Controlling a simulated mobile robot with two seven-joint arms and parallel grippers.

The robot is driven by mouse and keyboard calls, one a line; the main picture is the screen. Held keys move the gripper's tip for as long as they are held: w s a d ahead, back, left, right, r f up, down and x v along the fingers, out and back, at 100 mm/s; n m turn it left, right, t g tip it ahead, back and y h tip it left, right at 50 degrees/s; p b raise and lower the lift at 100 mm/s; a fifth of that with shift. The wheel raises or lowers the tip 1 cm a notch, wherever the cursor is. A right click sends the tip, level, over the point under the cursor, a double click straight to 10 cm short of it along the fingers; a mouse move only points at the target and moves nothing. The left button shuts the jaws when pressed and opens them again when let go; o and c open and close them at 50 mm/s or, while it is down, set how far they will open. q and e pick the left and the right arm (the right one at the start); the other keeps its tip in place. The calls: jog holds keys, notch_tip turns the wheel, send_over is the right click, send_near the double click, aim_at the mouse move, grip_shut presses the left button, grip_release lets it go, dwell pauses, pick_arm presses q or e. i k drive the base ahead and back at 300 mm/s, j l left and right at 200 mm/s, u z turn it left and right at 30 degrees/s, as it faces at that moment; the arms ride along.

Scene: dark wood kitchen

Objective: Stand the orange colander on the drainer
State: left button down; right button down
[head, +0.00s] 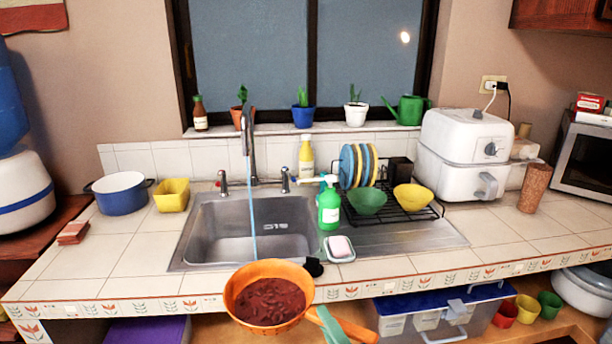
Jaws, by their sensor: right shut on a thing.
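The orange colander (235,308) is held in front of the counter's front edge, at the bottom centre of the head view. It is roughly level and holds a dark red mass that looks like beans. My right gripper (320,315) is shut at the colander's right side; only part of it shows at the bottom edge, and the exact grip is unclear. My left gripper is not in view. The drainer (425,214) is a black wire rack right of the sink. It holds upright blue and yellow plates, a green bowl (367,201) and a yellow bowl (413,198).
Blue water runs from the tap (249,140) into the sink (215,232). A green soap bottle (329,210) and a soap dish (340,249) stand between sink and drainer. A white air fryer (463,155) stands behind right. A small black item (313,267) shows beside the colander.

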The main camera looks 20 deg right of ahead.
aim_at(446, 249)
jog(key=k+z, duration=0.2)
jog(key=z, duration=0.75)
jog(key=l+z, duration=0.55)
jog(key=i+l, duration=0.1)
jog(key=l, duration=0.4)
jog(key=i+l, duration=0.1)
jog(key=l, duration=0.4)
jog(key=i+l, duration=0.1)
jog(key=l, duration=0.35)
